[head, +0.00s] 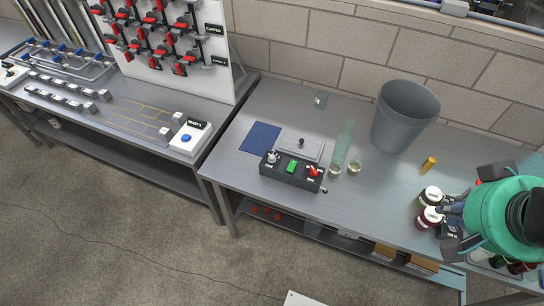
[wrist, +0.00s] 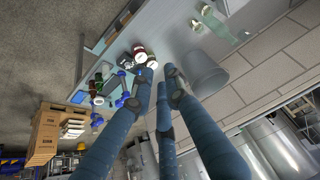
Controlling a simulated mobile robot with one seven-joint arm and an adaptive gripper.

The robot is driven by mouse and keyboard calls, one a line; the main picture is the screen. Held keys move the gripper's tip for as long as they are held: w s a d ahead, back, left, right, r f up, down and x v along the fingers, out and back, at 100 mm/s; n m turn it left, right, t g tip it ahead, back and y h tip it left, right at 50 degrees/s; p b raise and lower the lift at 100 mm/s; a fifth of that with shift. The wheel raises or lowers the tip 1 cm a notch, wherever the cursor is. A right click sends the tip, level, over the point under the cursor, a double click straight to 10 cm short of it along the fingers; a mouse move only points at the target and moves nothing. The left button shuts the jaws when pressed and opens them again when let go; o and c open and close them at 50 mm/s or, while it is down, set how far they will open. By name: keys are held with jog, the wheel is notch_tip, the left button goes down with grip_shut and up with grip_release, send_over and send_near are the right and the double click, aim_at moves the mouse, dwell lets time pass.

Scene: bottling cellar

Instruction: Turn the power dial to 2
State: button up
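A black control box (head: 292,171) sits on the grey workbench near its front edge, in the head view. On its top are a pale knob (head: 272,157) at the left, a green rectangular part (head: 292,166) in the middle and a red handle or knob (head: 313,171) at the right. Markings are too small to read, so I cannot tell which is the power dial or its setting. My gripper (head: 450,228) is at the bench's right end, well right of the box, beside two jars. In the wrist view its fingers (wrist: 160,78) are spread apart and empty.
Two white-lidded jars (head: 431,196) stand close to my gripper. A blue mat (head: 261,137) lies behind the box. The bench front right of the box is clear.

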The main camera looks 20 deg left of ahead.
jog(key=o, duration=0.4)
jog(key=shift+w+a, duration=0.1)
jog(key=shift+w, duration=0.05)
jog(key=w+a+n+g, duration=0.2)
jog(key=w+a+n, duration=0.55)
jog(key=w, duration=0.45)
jog(key=n+g, duration=0.4)
jog(key=n, duration=1.6)
send_over(272, 157)
notch_tip(272, 157, down, 25)
jog(key=shift+w+r+m, duration=0.1)
jog(key=shift+r+m, duration=0.05)
jog(key=shift+m, duration=0.1)
notch_tip(272, 157, down, 14)
jog(key=shift+r+b, duration=0.1)
jog(key=shift+b, duration=0.75)
